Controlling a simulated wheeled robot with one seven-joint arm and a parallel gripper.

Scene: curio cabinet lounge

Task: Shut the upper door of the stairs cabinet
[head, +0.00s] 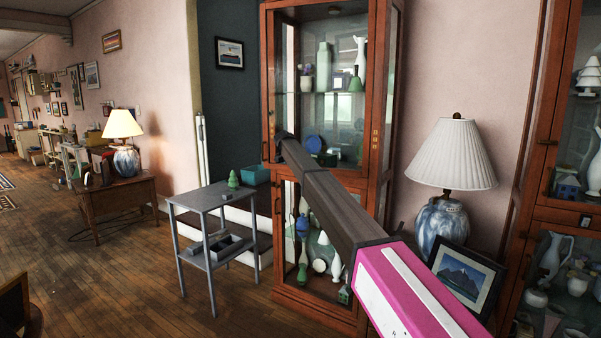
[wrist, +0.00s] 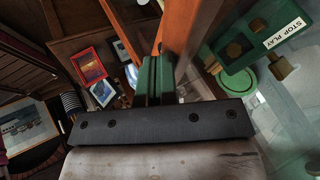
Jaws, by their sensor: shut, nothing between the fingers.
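The stairs cabinet (head: 384,110) is a tall reddish-wood case with glass panes, in the middle of the head view. Its upper door (head: 269,80) has a wooden stile and a small dark handle on the left. How far it stands open is hard to judge. My arm reaches in from the lower right, and my gripper (head: 284,142) is at the lower left of the upper door. In the wrist view my gripper (wrist: 153,62) has its green fingers shut and empty, close beside an orange-brown wooden stile (wrist: 187,30). Whether they touch it is unclear.
A grey side table (head: 207,195) with a small green tree stands left of the cabinet, by white-edged steps. A lamp (head: 449,155) and a framed picture (head: 464,279) are on the right. Glass shelves hold vases and a green STOP PLAY object (wrist: 255,40).

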